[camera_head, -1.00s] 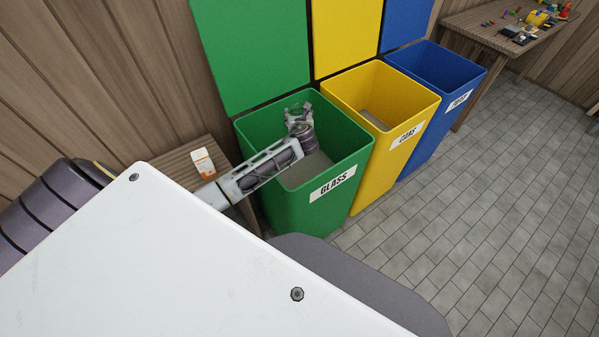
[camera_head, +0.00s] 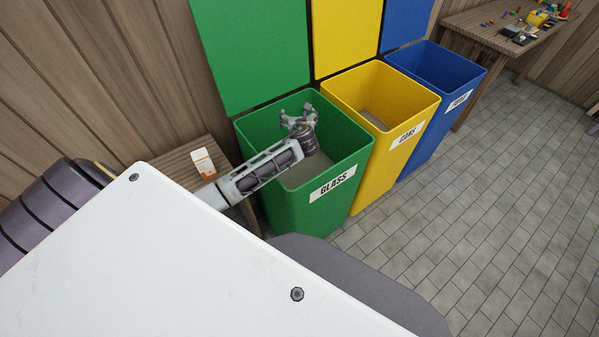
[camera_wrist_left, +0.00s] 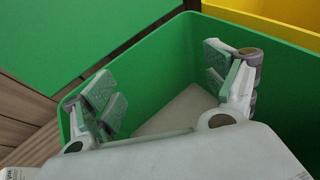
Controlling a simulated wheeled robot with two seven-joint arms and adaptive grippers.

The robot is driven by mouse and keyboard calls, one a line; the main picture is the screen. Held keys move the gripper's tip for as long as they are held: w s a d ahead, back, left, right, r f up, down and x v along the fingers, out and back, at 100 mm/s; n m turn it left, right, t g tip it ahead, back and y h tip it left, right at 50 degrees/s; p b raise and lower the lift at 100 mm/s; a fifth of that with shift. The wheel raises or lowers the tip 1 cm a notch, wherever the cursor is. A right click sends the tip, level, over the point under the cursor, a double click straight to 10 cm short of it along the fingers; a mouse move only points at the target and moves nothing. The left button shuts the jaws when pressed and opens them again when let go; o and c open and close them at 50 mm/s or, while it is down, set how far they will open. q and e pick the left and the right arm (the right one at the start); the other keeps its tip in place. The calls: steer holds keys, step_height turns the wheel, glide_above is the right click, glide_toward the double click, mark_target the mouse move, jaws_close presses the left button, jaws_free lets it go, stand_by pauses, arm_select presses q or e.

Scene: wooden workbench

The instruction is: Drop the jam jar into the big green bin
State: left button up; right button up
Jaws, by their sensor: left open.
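The big green bin (camera_head: 345,205), labelled GLASS, stands open in the head view. My left gripper (camera_head: 296,113) is over its opening, with the arm coming in from the left. In the left wrist view the two fingers of my left gripper (camera_wrist_left: 163,92) are spread apart with nothing between them. The green bin's wall (camera_wrist_left: 165,70) and its pale grey floor show beyond and between the fingers. I see no jam jar in either view; part of the bin's inside is hidden by the arm and the near wall. My right gripper is not in view.
A yellow bin labelled CANS (camera_head: 385,165) and a blue bin (camera_head: 425,140) stand to the right. A small wooden table (camera_head: 178,165) with a white and orange carton (camera_head: 203,161) is left of the green bin. A cluttered bench (camera_head: 480,33) is at the back right.

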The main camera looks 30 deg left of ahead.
arm_select(q)
steer(key=v, duration=1.1)
steer(key=shift+d, duration=0.1)
stand_by(0.7)
